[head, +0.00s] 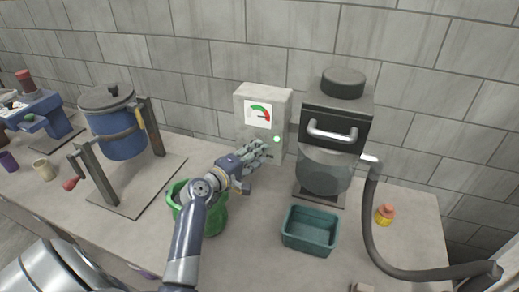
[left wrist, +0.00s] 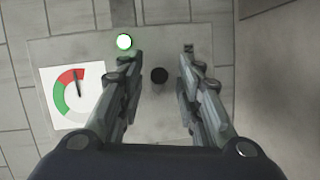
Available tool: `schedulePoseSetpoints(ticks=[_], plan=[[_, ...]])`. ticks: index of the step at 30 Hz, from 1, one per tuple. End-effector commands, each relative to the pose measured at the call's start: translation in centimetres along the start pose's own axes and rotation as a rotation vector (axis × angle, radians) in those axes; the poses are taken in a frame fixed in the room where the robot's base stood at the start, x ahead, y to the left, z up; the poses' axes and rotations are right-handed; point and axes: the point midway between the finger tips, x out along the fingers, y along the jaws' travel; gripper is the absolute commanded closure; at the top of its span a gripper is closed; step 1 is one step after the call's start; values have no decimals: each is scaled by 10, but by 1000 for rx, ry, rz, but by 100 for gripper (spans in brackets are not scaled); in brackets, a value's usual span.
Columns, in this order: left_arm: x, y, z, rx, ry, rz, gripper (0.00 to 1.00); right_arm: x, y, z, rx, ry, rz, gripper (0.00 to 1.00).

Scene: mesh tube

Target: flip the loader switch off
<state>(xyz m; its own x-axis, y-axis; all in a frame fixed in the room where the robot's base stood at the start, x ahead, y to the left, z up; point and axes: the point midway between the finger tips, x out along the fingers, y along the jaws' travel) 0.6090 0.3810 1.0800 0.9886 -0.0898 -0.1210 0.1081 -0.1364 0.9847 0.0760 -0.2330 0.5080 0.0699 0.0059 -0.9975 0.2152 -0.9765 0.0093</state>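The grey control box (head: 280,108) stands against the back wall, with a dial gauge (head: 258,115) and a lit green lamp (head: 277,139) on its front. In the left wrist view the gauge (left wrist: 73,97) and lamp (left wrist: 124,42) also show. A dark round knob, seen end-on, looks like the switch (left wrist: 159,75); its on or off position cannot be told. My left gripper (head: 268,149) is in front of the box's lower part. In the left wrist view its fingers (left wrist: 163,52) are open, one on each side of the switch, with visible gaps. My right gripper is not in view.
Right of the box stands a dark machine (head: 337,105) with a metal handle and a hose (head: 372,220). A teal bin (head: 309,230) and a green bucket (head: 214,216) stand on the counter, the bucket beneath my left arm. A blue drum (head: 120,135) stands left.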

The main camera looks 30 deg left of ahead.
Motion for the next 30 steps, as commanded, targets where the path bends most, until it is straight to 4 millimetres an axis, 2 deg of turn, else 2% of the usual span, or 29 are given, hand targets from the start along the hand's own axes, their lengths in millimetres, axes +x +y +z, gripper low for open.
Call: schedulePoseSetpoints(ticks=[3, 6, 14, 19, 30], plan=[[9, 1, 0, 0, -1, 0, 68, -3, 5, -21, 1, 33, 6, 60], [13, 0, 1, 1, -1, -1, 68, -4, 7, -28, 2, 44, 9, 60], [13, 0, 1, 1, -1, -1, 68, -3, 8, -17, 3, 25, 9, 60], [13, 0, 1, 1, -1, -1, 100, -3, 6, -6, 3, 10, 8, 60], [13, -3, 0, 5, -21, 1, 100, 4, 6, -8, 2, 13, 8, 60]])
